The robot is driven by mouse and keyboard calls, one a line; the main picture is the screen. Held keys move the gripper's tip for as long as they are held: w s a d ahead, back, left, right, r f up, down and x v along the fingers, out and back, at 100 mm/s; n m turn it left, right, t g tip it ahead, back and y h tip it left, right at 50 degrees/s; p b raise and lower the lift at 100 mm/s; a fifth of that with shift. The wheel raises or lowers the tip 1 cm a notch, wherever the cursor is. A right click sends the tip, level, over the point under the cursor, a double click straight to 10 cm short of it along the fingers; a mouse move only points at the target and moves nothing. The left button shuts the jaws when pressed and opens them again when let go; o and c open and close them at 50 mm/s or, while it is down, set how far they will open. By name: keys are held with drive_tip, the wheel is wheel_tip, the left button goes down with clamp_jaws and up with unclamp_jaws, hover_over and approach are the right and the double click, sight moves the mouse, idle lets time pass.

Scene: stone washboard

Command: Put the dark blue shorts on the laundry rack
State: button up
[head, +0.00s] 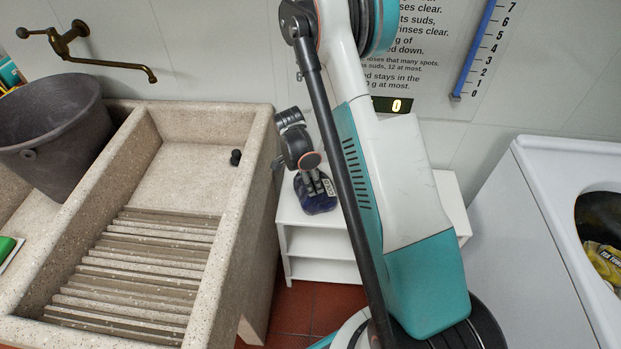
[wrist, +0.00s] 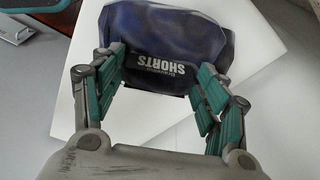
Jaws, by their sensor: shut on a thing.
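The dark blue shorts (head: 316,203) are a small folded bundle with a white SHORTS label. In the wrist view the shorts (wrist: 170,35) sit between the fingertips of my gripper (wrist: 163,66), label side toward me. In the head view my gripper (head: 315,184) points down and is shut on the shorts at the white shelf unit (head: 308,241). The shorts are over its top; I cannot tell whether they touch it. Nothing in view is clearly marked as a laundry rack; my arm hides part of the shelf unit.
A stone washboard sink (head: 255,185) stands left, with a grey bucket (head: 55,130) on it and a brass tap (head: 75,38) above. A white washer-like machine (head: 560,170) with a yellow item (head: 606,262) inside stands right. A display (head: 392,105) reads 0.

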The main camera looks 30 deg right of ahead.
drive_tip(key=o, duration=1.6)
drive_tip(key=shift+c, duration=0.2)
drive_tip(key=s+a+r+n+t+p, duration=0.1)
drive_tip(key=a+r+n+p, duration=0.15)
drive_tip(key=r, duration=0.95)
drive_tip(key=s+a+r+n+t+p, duration=0.1)
drive_tip(key=a+r+n+p, duration=0.15)
drive_tip(key=r, duration=0.85)
drive_tip(key=s+a+r+n+t+y, duration=0.1)
drive_tip(key=s+a+r+n+t, duration=0.1)
drive_tip(key=s+a+r+n, duration=0.2)
drive_tip(key=s+a+r+n+t+y, duration=0.1)
drive_tip(key=s+a+r+n+t, duration=0.2)
drive_tip(key=s+r+n, duration=0.7)
drive_tip(key=shift+s+a+r+n+t+y+b, duration=0.25)
drive_tip(key=shift+s+a+n, duration=0.45)
drive_tip(key=shift+s, duration=2.05)
